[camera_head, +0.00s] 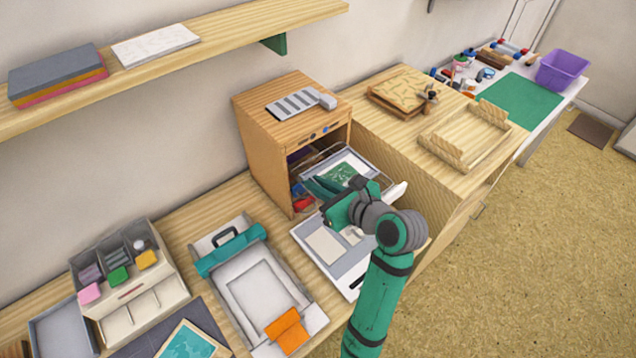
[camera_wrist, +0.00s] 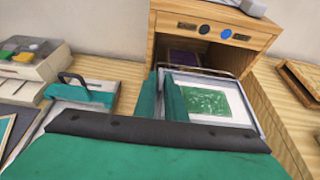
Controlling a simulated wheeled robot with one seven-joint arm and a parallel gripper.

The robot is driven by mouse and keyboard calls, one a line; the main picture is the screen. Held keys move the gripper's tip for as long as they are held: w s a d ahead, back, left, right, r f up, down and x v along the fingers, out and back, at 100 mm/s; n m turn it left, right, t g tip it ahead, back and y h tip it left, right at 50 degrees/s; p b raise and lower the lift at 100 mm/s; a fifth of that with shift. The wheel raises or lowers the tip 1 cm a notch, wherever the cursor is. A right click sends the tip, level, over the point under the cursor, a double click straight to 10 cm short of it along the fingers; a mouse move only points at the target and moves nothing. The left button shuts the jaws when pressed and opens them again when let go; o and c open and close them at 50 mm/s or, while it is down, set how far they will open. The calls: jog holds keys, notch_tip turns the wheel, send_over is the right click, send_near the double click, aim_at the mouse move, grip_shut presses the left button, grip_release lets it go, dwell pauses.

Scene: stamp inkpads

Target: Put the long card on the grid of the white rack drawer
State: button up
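A white card with a green print (camera_head: 343,172) lies in the pulled-out rack drawer (camera_head: 386,180) of the wooden cabinet. The card (camera_wrist: 207,102) also shows in the wrist view, flat and right of the fingers. I cannot tell whether it is the long card. The drawer's wire rim (camera_wrist: 208,71) crosses behind the fingers. My gripper (camera_head: 328,187) is at the left part of the drawer. The grid surface is mostly hidden.
The wooden cabinet (camera_head: 270,140) stands behind the drawer. A grey tray with pale panels (camera_head: 325,247) lies below my gripper. A white press with a teal bar (camera_head: 268,290) and a stamp organizer (camera_head: 130,280) stand left. A wooden counter (camera_head: 400,130) is right.

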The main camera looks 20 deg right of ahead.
jog(key=shift+o, duration=0.9)
jog(key=shift+d+r, duration=0.1)
jog(key=shift+r, duration=0.1)
jog(key=v, duration=1.2)
jog(key=shift+f, duration=0.1)
